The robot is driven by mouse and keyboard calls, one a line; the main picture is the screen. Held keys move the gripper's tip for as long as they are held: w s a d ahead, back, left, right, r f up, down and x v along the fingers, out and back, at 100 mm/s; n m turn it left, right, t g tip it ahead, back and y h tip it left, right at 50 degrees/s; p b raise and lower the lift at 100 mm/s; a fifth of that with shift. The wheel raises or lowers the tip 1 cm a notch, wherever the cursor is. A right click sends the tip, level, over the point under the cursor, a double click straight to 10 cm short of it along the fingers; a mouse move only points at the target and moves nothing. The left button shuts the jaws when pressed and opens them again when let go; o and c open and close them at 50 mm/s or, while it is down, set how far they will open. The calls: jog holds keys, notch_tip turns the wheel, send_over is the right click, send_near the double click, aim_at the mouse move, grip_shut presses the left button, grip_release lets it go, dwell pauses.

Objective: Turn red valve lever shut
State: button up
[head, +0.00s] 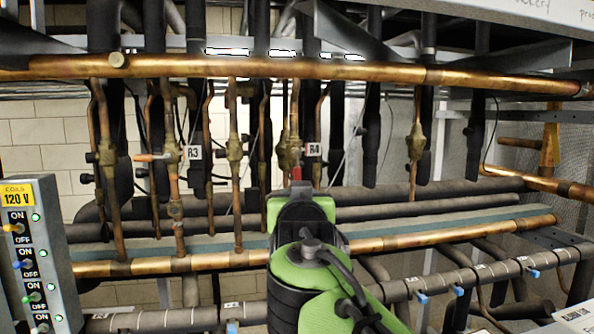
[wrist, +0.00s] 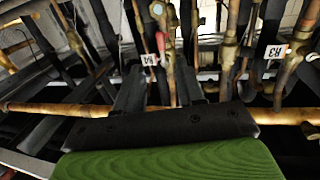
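The red valve lever (head: 296,173) shows as a small red piece just above my gripper in the head view, below the brass valve (head: 290,152) by the R4 label. In the wrist view, which looks upside down, the red lever (wrist: 161,43) lies roughly along its pipe next to the R4 label (wrist: 149,59). My gripper (wrist: 159,78) has two dark fingers spread apart with pipes visible between them. The lever appears beyond the fingertips, in line with the gap, and nothing is held. In the head view my green arm hides the fingers.
Copper header pipes run across above (head: 380,71) and below (head: 180,264), with dark insulated pipes behind. A switch box (head: 38,250) stands at left.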

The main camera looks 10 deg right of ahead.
aim_at(298, 177)
jog(key=w+d+p, duration=0.1)
jog(key=w+p, duration=0.1)
jog(key=w, duration=0.2)
jog(key=w+d+p, duration=0.1)
jog(key=w+p, duration=0.1)
jog(key=w, duration=0.3)
jog(key=w+d+r+p, duration=0.1)
jog(key=w+p, duration=0.1)
jog(key=w, duration=0.3)
jog(key=shift+w, duration=0.25)
jog(key=shift+w+f+p, duration=0.15)
jog(key=shift+w+p, duration=0.15)
jog(key=shift+w, duration=0.2)
jog(key=shift+s+f, duration=0.1)
grip_shut()
